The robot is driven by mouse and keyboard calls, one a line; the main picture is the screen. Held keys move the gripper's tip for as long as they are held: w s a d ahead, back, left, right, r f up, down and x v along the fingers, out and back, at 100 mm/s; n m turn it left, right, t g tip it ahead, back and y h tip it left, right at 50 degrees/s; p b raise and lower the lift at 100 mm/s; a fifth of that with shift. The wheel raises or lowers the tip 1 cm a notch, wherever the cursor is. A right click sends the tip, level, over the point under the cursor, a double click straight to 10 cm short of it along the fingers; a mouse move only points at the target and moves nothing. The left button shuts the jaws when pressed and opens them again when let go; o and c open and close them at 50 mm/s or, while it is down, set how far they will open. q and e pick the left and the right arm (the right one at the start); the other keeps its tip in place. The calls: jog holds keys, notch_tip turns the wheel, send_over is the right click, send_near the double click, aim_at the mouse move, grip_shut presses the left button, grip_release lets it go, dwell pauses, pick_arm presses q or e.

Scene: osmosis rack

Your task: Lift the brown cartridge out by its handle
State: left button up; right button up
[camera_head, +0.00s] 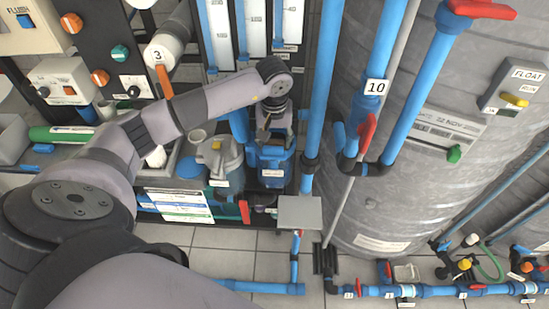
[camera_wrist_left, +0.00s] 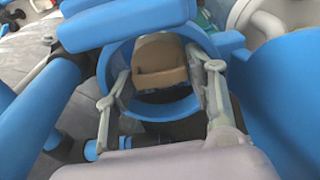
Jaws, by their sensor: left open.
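The brown cartridge (camera_wrist_left: 158,62) sits inside a blue round housing (camera_wrist_left: 128,52), seen from above in the left wrist view. Its raised top part shows in the opening, and its lower part is hidden in the housing. My left gripper (camera_wrist_left: 163,85) is open, with one finger on each side of the cartridge at the housing mouth. I cannot tell whether the fingers touch it. In the head view my left gripper (camera_head: 269,140) points down over the blue housing (camera_head: 271,168), and the cartridge is hidden there. My right gripper is not in view.
A grey lidded housing (camera_head: 220,165) stands just left of the blue one. Vertical blue pipes (camera_head: 322,90) and a large grey tank (camera_head: 420,190) stand close on the right. A grey box (camera_head: 299,212) is in front. Tiled floor (camera_head: 230,262) lies below.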

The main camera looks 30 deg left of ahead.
pick_arm(q)
jog(key=shift+f, duration=0.3)
jog(key=shift+c, duration=0.5)
jog(key=c, duration=0.8)
jog(key=shift+r, duration=0.1)
